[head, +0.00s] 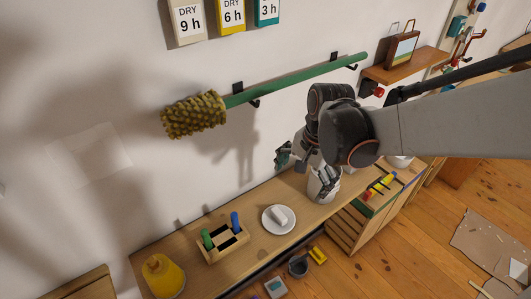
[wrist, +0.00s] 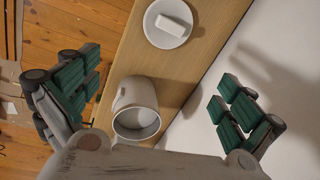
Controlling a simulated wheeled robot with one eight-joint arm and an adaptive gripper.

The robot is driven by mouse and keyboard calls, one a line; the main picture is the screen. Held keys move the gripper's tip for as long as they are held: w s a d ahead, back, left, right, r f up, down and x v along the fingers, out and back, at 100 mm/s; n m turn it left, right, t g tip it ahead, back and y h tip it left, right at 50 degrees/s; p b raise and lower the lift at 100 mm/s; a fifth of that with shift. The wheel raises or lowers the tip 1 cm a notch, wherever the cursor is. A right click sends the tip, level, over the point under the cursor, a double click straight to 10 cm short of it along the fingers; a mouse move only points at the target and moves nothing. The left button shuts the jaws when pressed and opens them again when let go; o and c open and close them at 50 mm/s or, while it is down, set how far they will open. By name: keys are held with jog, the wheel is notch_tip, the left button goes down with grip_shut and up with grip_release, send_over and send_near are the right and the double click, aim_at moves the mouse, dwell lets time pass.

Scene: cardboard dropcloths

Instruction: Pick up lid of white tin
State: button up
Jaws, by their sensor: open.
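The white tin (head: 319,190) stands on the wooden bench under my gripper (head: 306,168) in the head view, partly hidden by a finger. In the wrist view the white tin (wrist: 136,103) is between and below my widely spread green-padded fingers (wrist: 158,80), nearer the left one. Neither finger appears to touch it. Its round end shows a pale rim around a darker grey face. I cannot tell whether that face is a sunken lid or the open inside. My gripper is open and empty.
A white plate (head: 268,227) with a white block (head: 279,216) lies left of the tin. Further left are a wooden caddy (head: 228,252) and a yellow container (head: 163,277). The wall (wrist: 270,45) runs close along the bench. A green pole (head: 300,76) hangs above.

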aim_at(279, 214)
jog(key=a+f+m+b, duration=0.1)
jog(key=f, duration=0.5)
jog(key=a+f+g+b, duration=0.1)
jog(key=a+f, duration=0.1)
jog(key=f, duration=0.4)
jog(key=w+a+f+m+g+b, duration=0.1)
jog(key=a+f, duration=0.1)
jog(key=f, duration=0.4)
jog(key=shift+a+f+m+b, duration=0.1)
jog(key=shift+m+b, duration=0.2)
jog(key=shift+b, duration=0.05)
jog(key=shift+s, duration=0.1)
jog(key=c, duration=1)
jog(key=shift+o, duration=0.2)
